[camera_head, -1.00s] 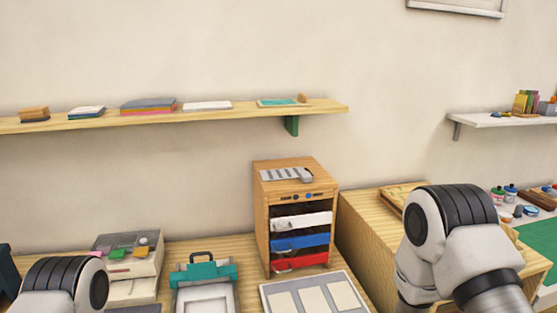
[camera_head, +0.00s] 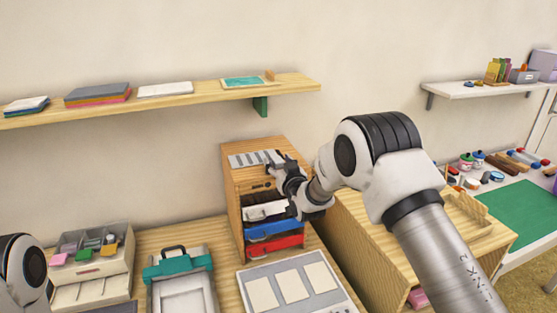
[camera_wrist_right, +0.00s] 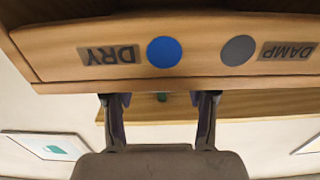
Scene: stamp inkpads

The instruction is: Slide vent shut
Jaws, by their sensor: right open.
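The wooden cabinet (camera_head: 231,190) stands on the bench, with the grey slatted vent (camera_head: 245,160) on its top. The right end of the vent is hidden behind my right gripper (camera_head: 272,172), so I cannot tell how its slider stands. My right gripper is open at the cabinet's upper front edge, with nothing seen between its fingers. In the wrist view my right gripper (camera_wrist_right: 160,98) points at the edge of the front panel (camera_wrist_right: 200,76), which bears upside-down DRY and DAMP labels with a blue and a grey dot. My left gripper is out of view.
White, blue (camera_head: 272,229) and red (camera_head: 276,245) drawers sit below the panel. A tray with pale cards (camera_head: 333,271) lies in front, a teal-clamped press (camera_head: 178,266) and stamp box (camera_head: 92,269) to the left. A wooden shelf (camera_head: 200,94) hangs above.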

